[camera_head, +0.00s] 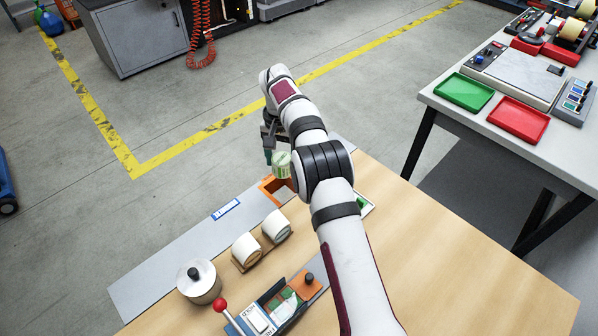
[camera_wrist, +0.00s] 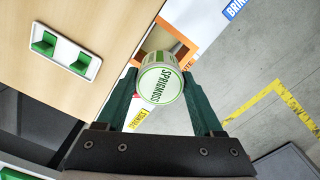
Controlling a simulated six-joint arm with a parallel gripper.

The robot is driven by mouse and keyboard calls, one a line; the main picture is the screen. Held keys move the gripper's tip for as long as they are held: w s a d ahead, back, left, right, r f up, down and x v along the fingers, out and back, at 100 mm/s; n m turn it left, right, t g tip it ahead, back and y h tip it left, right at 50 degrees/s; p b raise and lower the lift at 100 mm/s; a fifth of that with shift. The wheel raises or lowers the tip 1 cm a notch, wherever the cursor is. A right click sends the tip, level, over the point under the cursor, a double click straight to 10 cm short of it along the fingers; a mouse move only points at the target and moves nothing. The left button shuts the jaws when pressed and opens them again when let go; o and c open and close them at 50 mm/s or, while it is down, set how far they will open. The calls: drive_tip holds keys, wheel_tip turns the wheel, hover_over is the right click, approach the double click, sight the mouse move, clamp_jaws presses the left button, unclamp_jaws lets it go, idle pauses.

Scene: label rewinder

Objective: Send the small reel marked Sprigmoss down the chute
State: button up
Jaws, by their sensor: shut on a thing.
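The small reel marked Sprigmoss (camera_wrist: 160,84) is white with a green ring and green lettering on its end face. My gripper (camera_wrist: 160,88) is shut on it, with a dark green finger on either side. In the head view my gripper (camera_head: 275,153) holds the reel (camera_head: 281,166) at the far edge of the wooden table. An orange chute frame (camera_head: 268,188) shows just below the reel. In the wrist view the orange frame (camera_wrist: 187,48) is partly hidden behind the reel. I cannot tell whether reel and chute touch.
Two white reels (camera_head: 276,226) sit on a wooden holder left of my arm. A metal canister (camera_head: 199,281) and a red-knobbed lever (camera_head: 219,305) stand nearer. A white holder with two green cradles (camera_wrist: 92,68) is empty. Another table (camera_head: 470,118) stands right.

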drive_tip(key=shift+a+f, duration=0.1)
drive_tip(key=shift+f, duration=2.6)
drive_tip(key=o, duration=0.9)
wheel_tip(320, 180, up, 12)
drive_tip(key=shift+r, duration=0.1)
